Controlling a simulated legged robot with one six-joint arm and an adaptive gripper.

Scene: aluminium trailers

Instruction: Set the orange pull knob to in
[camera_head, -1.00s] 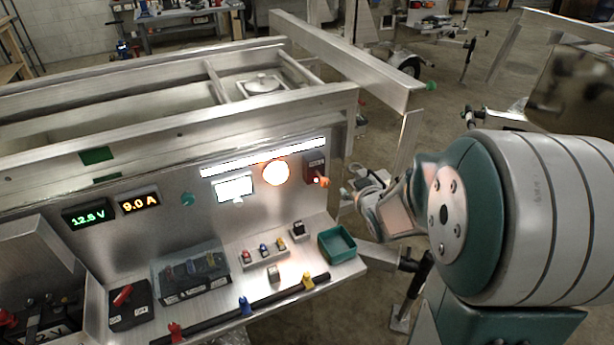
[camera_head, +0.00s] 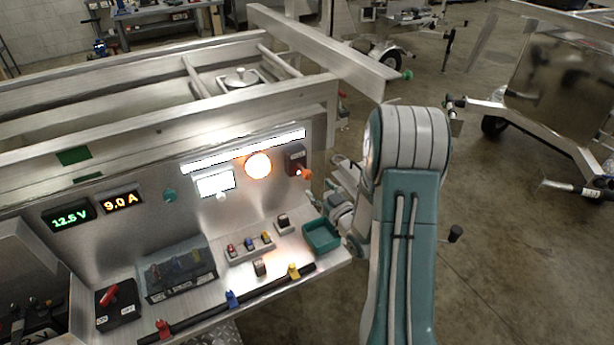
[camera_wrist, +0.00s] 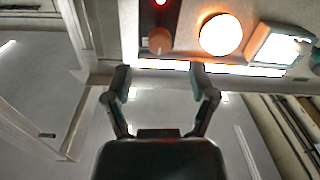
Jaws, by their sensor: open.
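The orange pull knob (camera_head: 306,174) sticks out from a dark red plate (camera_head: 295,158) at the right end of the metal panel. In the wrist view the orange knob (camera_wrist: 159,41) is at the top centre, below a lit red lamp (camera_wrist: 160,2). My gripper (camera_wrist: 158,82) is open and empty in the wrist view, its two dark fingertips apart. The knob shows beyond the fingertips and not between them. In the head view my arm stands right of the panel and the gripper's fingers cannot be made out. I cannot tell how far the knob is pulled out.
A round glowing lamp (camera_head: 258,165) and a bright screen (camera_head: 216,183) are left of the knob. A green tray (camera_head: 322,237) sits on the shelf below. Small switches (camera_head: 250,244) and a black rail with coloured clips (camera_head: 232,299) lie further left.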

